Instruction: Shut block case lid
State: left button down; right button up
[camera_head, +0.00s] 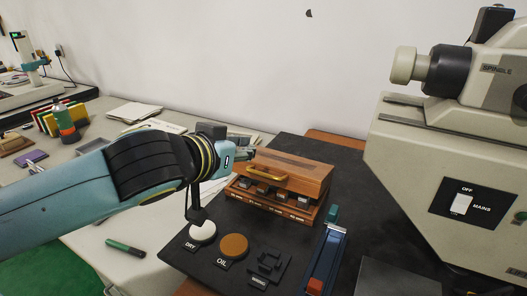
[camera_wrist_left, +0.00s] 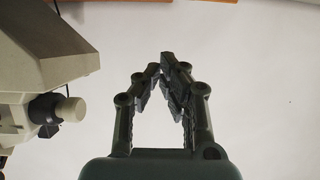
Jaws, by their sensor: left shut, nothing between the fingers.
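The wooden block case (camera_head: 308,213) stands on the dark mat, with several grey metal blocks in a row showing along its open front. Its lid (camera_head: 298,172), with a brass handle (camera_head: 267,173), lies over the top, and a gap with blocks shows below the lid's front edge. My left gripper (camera_head: 250,154) is at the lid's left rear corner, partly hidden by my wrist; I cannot tell whether it touches the lid. In the left wrist view the fingers (camera_wrist_left: 165,70) meet at the tips, empty, against the pale wall. My right gripper is not in view.
A grey machine (camera_head: 424,154) stands at the right. In front of the case are a white disc (camera_head: 203,231), a brown disc (camera_head: 234,246) and a dark holder (camera_head: 268,262). A blue tool with a red end (camera_head: 327,262) lies right of them. A green marker (camera_head: 126,248) lies left.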

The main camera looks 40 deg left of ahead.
pick_arm(q)
send_over(278, 170)
jog(key=s, duration=0.4)
jog(key=f, duration=0.3)
jog(key=shift+a+f, duration=0.3)
jog(key=shift+a, duration=0.05)
jog(key=shift+s+d+f, duration=0.1)
jog(key=shift+s+f, duration=0.15)
jog(key=shift+f, duration=0.7)
jog(key=shift+s+d+f, duration=0.1)
jog(key=shift+s+f, duration=0.15)
jog(key=shift+f, duration=0.65)
